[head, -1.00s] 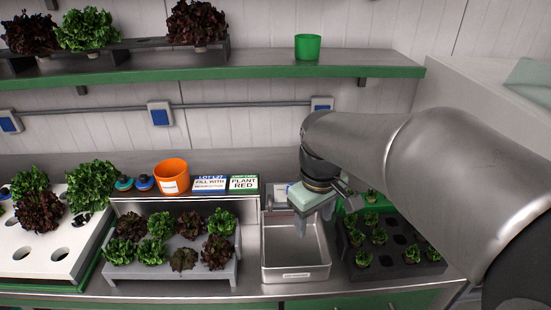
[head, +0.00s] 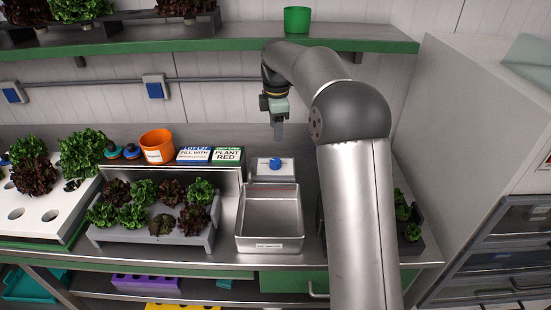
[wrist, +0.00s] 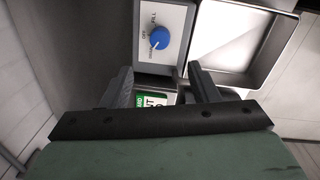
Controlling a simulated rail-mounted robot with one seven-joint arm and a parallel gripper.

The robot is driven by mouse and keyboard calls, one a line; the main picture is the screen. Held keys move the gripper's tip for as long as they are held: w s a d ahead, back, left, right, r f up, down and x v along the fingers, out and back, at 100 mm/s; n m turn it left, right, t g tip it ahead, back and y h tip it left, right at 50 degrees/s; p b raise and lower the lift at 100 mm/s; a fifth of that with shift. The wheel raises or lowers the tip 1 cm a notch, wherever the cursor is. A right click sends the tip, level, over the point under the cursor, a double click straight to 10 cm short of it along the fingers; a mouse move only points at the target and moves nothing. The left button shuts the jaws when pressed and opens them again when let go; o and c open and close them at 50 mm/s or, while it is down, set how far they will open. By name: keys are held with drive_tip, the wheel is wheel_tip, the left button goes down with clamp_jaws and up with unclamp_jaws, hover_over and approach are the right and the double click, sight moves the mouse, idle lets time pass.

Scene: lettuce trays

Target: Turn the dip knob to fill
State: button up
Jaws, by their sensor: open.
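The blue dip knob (head: 275,163) sits on a pale box (head: 262,174) behind the steel basin (head: 240,226). In the wrist view the knob (wrist: 159,38) is ahead of my fingers, on a panel with small lettering that appears to include OFF and FILL. A pale mark on the knob points to the lower left in that view, away from FILL. My gripper (head: 279,131) hangs above and behind the knob, apart from it. In the wrist view my gripper (wrist: 160,84) has its two fingers spread, with nothing between them.
A grey tray of lettuces (head: 143,240) stands left of the basin. An orange cup (head: 157,147) and two signs, a blue one (head: 194,155) and a green one (head: 228,156), stand behind it. A green-edged shelf (head: 220,48) runs above. A dark seedling tray (head: 412,240) is partly hidden by my arm.

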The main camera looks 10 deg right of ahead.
sight(276, 160)
drive_tip(key=f, duration=0.8)
drive_tip(key=f+p, duration=0.1)
drive_tip(key=f, duration=0.3)
drive_tip(key=shift+w+f, duration=0.15)
drive_tip(key=shift+w, duration=0.2)
drive_tip(key=c, duration=1)
